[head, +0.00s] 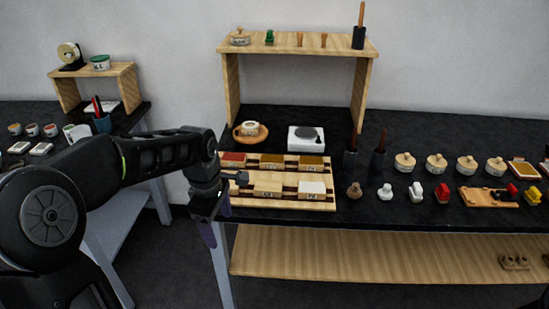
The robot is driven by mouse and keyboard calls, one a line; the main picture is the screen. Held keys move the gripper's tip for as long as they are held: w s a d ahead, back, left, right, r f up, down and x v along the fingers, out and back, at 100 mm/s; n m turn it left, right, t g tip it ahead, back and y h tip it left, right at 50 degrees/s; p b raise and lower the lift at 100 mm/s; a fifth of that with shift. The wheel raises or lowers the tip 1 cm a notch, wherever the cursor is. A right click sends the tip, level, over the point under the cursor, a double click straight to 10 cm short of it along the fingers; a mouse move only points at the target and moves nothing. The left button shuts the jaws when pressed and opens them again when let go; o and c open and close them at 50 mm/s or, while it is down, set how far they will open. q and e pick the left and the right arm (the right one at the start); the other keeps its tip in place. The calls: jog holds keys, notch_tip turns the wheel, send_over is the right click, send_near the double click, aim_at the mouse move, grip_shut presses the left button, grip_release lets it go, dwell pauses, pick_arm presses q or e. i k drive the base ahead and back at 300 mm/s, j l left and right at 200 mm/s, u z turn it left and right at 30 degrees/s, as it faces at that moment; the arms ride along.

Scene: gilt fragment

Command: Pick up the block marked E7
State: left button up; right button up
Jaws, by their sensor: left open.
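Several labelled blocks sit in a light wood tray with dark strips (287,176) on the black bench. The back row has a red-topped block (233,158), a plain wood block (271,161) and a mustard-topped block (312,163). In front are a plain wood block (268,190) and a white-topped block (312,189). The labels are too small to read, so I cannot tell which is E7. My left gripper (214,226) is open, pointing down at the tray's left front corner, apart from the blocks. It hides the tray's left end. My right gripper is not in view.
A wooden shelf stand (300,46) rises behind the tray. A white scale (306,139) and a round wooden dish (251,138) stand behind the blocks. Dark holders (350,156), stamps (386,192) and lidded pots (405,162) lie to the right. A second bench is at left.

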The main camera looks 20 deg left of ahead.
aim_at(268, 161)
jog(key=i, duration=1.4)
